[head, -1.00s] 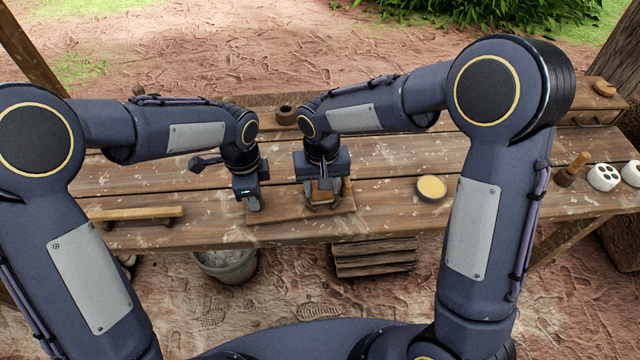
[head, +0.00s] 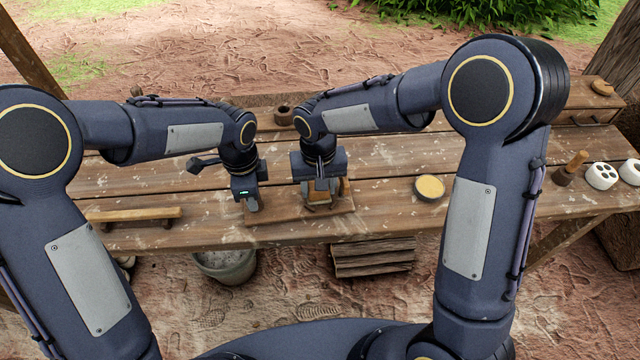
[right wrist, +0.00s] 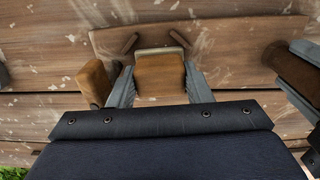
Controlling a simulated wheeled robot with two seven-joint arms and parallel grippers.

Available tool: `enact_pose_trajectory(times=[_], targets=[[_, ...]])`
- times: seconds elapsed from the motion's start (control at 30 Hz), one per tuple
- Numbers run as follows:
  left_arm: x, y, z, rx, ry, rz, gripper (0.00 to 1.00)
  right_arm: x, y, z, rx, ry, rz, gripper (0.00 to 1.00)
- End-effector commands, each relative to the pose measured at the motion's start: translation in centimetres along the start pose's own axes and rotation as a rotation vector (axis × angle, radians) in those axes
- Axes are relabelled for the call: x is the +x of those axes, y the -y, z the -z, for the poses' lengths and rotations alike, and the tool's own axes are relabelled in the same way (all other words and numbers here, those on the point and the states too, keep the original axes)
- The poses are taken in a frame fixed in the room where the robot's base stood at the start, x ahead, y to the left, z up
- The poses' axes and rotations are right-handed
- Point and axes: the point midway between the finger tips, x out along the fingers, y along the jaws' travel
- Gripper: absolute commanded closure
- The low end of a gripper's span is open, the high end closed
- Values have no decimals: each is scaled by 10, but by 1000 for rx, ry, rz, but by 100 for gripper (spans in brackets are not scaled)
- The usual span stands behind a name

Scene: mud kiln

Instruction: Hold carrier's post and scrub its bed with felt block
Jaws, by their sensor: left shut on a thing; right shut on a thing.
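The carrier (head: 285,218) is a flat wooden board on the bench near its front edge. My left gripper (head: 252,207) is shut on the carrier's brown post at the board's left end; the post (right wrist: 299,72) shows at the right edge of the right wrist view. My right gripper (head: 318,190) is shut on the felt block (right wrist: 160,78), a brown block with a pale edge, over the right part of the bed. The fingers clasp its two sides. Whether its underside touches the bed is hidden. Another brown upright piece (right wrist: 95,82) stands beside the right gripper.
A wooden bar on feet (head: 135,214) lies to the left. A round tin with yellow contents (head: 430,188), a wooden-handled tool (head: 570,170) and white holed discs (head: 601,176) are to the right. A small brown pot (head: 285,116) stands behind. A bucket (head: 225,266) is below the bench.

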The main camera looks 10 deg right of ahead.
Motion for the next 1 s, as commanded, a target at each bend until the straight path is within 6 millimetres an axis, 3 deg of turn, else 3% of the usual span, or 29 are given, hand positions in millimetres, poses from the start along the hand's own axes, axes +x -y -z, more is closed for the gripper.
enact_pose_trajectory(times=[0.2, 0.6, 1.0], targets=[[0, 0, 1, 1, -1, 1, 100, -2, 1, 0, -2, 0, 1, 73], [0, 0, 0, 1, -1, 1, 100, -37, 1, 0, -2, -1, 2, 73], [0, 0, 0, 0, -1, 1, 100, -40, 0, 0, -1, 1, 1, 73]])
